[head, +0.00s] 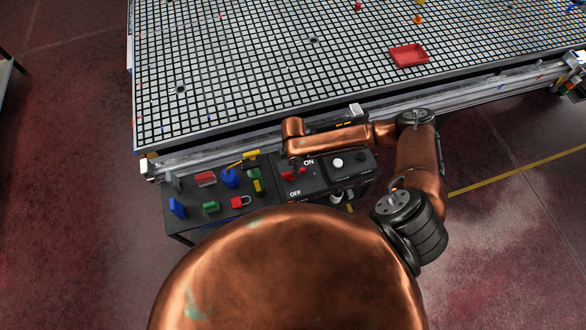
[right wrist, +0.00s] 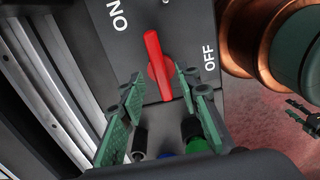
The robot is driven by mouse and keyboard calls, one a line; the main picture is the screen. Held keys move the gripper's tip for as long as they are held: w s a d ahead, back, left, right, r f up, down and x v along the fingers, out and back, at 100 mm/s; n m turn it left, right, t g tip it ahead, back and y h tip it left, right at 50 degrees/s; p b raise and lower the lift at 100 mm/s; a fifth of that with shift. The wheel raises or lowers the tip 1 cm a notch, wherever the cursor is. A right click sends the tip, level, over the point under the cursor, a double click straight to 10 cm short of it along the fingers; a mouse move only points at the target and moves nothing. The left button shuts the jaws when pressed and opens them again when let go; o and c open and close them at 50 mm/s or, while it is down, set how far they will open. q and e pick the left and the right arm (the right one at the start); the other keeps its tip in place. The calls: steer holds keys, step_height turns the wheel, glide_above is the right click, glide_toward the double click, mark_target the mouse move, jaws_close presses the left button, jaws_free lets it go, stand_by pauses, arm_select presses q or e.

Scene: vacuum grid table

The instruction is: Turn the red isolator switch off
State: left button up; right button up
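The red isolator switch (head: 293,174) sits on a dark panel marked ON and OFF. In the right wrist view its red handle (right wrist: 158,62) stands between the two words, along neither clearly. My right gripper (right wrist: 159,82) is open, with one green finger on each side of the handle's near end. I cannot tell whether either finger touches it. In the head view my right wrist covers the gripper. What looks like my left gripper (right wrist: 298,110) shows small and partly cut off at the right edge of the right wrist view; its opening is unclear.
Left of the switch, a dark board (head: 190,222) holds a red padlock (head: 240,202), a blue piece (head: 230,178) and several other coloured pieces. A box with a white knob (head: 338,163) stands right of it. The grid table (head: 250,70) and its metal rail lie behind.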

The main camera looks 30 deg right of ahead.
step_height(320, 180, down, 2)
steer(key=shift+w+f, duration=0.1)
steer(key=shift+f, duration=0.5)
arm_select(q)
steer(key=shift+w, duration=0.55)
arm_select(e)
jaws_close()
